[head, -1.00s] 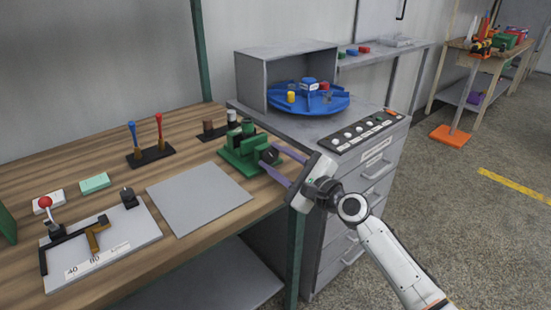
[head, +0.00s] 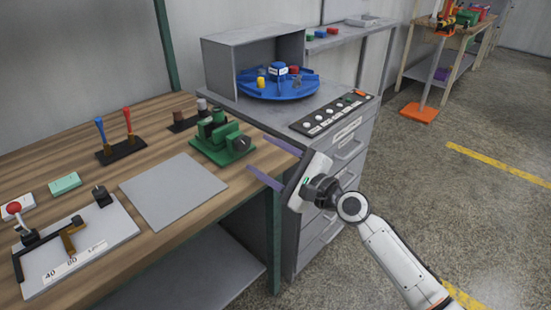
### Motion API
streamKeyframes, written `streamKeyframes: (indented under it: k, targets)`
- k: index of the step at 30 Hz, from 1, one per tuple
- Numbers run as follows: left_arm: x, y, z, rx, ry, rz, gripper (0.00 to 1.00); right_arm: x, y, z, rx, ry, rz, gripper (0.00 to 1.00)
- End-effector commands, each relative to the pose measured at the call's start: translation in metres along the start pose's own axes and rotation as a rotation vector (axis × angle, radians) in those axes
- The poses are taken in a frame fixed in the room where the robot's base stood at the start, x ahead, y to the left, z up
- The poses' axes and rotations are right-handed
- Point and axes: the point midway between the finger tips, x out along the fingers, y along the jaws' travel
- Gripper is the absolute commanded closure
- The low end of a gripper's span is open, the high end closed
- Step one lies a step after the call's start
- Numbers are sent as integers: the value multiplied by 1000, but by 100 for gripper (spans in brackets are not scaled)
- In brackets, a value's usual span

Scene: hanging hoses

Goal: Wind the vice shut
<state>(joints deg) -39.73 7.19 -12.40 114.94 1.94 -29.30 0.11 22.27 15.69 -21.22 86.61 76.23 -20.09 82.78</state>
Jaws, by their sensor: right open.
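The green vice (head: 209,127) stands near the right end of the wooden bench, with a dark round knob (head: 238,143) on its side facing my right gripper. Whether its jaws touch is too small to tell. My right gripper (head: 257,153) is open and empty, with its two purple fingers spread. Its fingertips point at the vice from the right and are apart from the knob, over the bench edge. My left gripper is not in view.
A grey plate (head: 174,191) lies in front of the vice. Red and blue levers (head: 121,148) stand to its left. A grey cabinet (head: 345,150) with a button panel (head: 331,115) and a blue turntable (head: 278,88) is close behind my right gripper. Open floor lies right.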

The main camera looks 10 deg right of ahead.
Motion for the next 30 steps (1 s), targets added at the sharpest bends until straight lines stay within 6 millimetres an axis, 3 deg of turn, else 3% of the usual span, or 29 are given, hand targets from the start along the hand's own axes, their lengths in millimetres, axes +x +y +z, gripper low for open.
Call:
streamKeyframes:
  k: [3,9,23,26,29,30]
  targets:
    - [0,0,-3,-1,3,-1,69,-22,0,0,0,2,1,46]
    - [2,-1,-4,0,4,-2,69,-39,0,0,0,1,0,46]
    - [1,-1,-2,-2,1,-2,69,-41,1,0,-2,1,1,46]
    - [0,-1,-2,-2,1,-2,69,-46,14,-6,-55,19,16,46]
    - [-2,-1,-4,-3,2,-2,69,-62,52,-20,-219,69,67,46]
    - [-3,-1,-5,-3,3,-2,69,-73,73,-28,-321,96,100,46]
